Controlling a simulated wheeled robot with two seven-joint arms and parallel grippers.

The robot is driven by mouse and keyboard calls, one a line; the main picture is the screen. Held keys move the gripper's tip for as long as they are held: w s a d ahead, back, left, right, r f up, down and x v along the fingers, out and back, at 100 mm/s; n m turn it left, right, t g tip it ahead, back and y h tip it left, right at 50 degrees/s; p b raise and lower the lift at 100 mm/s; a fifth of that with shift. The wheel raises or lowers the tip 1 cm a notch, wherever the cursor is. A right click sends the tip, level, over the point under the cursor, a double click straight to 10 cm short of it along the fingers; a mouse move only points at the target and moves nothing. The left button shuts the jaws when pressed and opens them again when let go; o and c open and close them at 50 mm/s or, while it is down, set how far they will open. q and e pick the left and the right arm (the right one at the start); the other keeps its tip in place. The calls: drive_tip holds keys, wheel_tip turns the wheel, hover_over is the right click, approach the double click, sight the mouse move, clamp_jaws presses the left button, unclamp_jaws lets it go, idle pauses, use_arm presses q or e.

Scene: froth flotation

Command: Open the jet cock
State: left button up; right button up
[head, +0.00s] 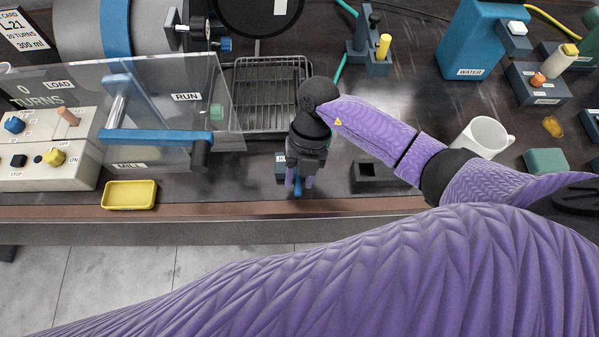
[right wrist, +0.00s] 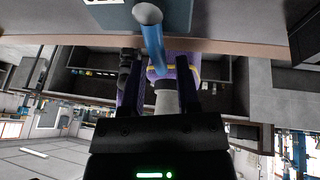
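A blue lever (head: 297,187), which I take to be the jet cock's handle, shows under my right gripper at the front edge of the bench. In the right wrist view the blue lever (right wrist: 153,42) has a grey round end and reaches down between the fingers. My right gripper (right wrist: 158,62) is open, with a finger on each side of the lever and gaps showing. In the head view the right gripper (head: 299,168) points down and hides much of the cock. My left gripper is not in view.
A clear mill guard (head: 160,110) with a blue bar and a yellow tray (head: 129,195) stand left. A wire rack (head: 266,95) is behind the gripper. A dark open holder (head: 378,176), a white mug (head: 484,136) and a blue water tank (head: 480,40) are right.

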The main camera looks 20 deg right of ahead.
clamp_jaws()
idle(1.2)
